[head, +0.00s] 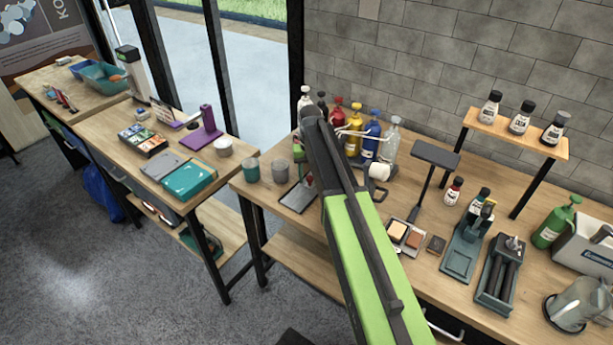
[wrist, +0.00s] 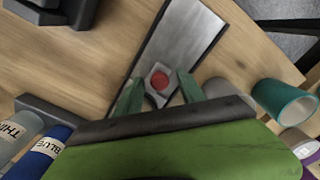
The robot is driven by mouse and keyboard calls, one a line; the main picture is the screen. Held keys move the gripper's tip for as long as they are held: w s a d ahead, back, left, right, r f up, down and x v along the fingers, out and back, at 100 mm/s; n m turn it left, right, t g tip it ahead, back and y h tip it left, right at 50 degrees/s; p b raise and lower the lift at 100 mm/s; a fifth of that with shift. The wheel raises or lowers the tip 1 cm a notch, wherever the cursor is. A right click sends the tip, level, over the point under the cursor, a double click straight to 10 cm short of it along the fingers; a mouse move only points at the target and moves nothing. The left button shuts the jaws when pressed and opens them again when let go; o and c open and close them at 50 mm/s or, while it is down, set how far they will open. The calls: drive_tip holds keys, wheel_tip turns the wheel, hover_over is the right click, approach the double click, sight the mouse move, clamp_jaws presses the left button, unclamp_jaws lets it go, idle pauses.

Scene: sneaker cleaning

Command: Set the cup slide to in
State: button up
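A flat grey metal track, apparently the cup slide (wrist: 190,35), lies on the wooden bench and runs diagonally in the wrist view. It also shows in the head view as a dark-edged plate (head: 296,198). A small grey holder with a round red top (wrist: 159,80) sits at the near end of the visible track. My gripper (wrist: 160,85) is over this end, its two green fingers apart on either side of the holder. I cannot tell whether they touch it.
A teal cup (head: 251,170) and a grey cup (head: 280,171) stand left of the track. Several bottles, including a blue one (head: 371,136), stand behind my arm. A black stand (head: 432,160) is to the right.

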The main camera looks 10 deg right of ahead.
drive_tip(key=shift+r, duration=0.1)
wheel_tip(320, 180, up, 17)
drive_tip(key=p, duration=1.7)
drive_tip(key=shift+r, duration=0.15)
